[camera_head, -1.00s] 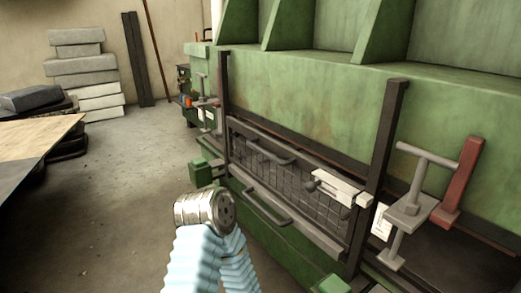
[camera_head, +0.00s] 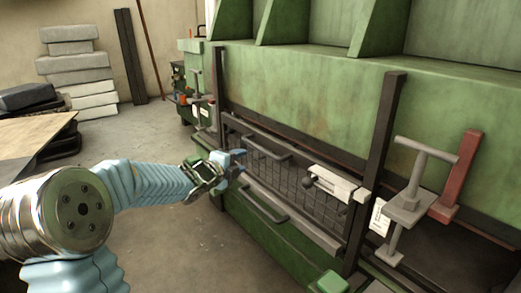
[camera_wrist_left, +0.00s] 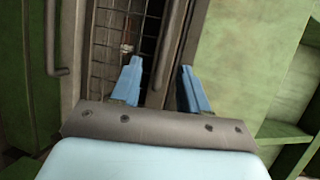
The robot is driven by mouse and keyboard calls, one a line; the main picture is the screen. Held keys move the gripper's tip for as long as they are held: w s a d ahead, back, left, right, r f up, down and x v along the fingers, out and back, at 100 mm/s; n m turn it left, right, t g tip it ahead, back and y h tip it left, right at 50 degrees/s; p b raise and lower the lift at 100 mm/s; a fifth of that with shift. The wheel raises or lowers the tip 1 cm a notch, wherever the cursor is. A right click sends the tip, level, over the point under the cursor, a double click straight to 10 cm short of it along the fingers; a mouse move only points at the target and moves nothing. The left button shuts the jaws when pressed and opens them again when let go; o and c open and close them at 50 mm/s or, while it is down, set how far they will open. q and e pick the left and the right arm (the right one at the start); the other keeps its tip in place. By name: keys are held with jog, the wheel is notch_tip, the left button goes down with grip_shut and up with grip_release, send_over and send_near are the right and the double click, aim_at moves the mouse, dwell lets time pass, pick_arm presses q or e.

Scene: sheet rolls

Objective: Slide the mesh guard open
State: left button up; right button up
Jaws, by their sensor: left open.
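The mesh guard (camera_head: 306,198) is a dark-framed wire panel low on the green machine's front, between two dark posts. It has an upper bar handle (camera_head: 268,149) and a lower bar handle (camera_head: 263,207). My left gripper (camera_head: 240,163), with blue fingers, is at the guard's left end, near the upper handle. In the left wrist view, the gripper (camera_wrist_left: 160,74) is open over the mesh (camera_wrist_left: 112,35). A dark bar (camera_wrist_left: 167,48), seemingly the upper handle, shows between its fingers; I cannot tell whether they touch it. My right gripper is out of view.
A pale latch-like block (camera_head: 332,183) sits at the guard's right end, beside the right post (camera_head: 385,135). A grey clamp (camera_head: 412,205) and a red bar (camera_head: 460,175) stand further right. A table (camera_head: 35,135) is at left. The floor between is clear.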

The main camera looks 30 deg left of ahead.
aim_at(259, 149)
pick_arm(q)
jog(key=x, duration=0.4)
jog(key=p+x, duration=0.1)
jog(key=x, duration=0.4)
jog(key=r+x, duration=0.1)
jog(key=x, duration=0.3)
jog(key=shift+w+a, duration=0.2)
jog(key=shift+w, duration=0.15)
grip_shut()
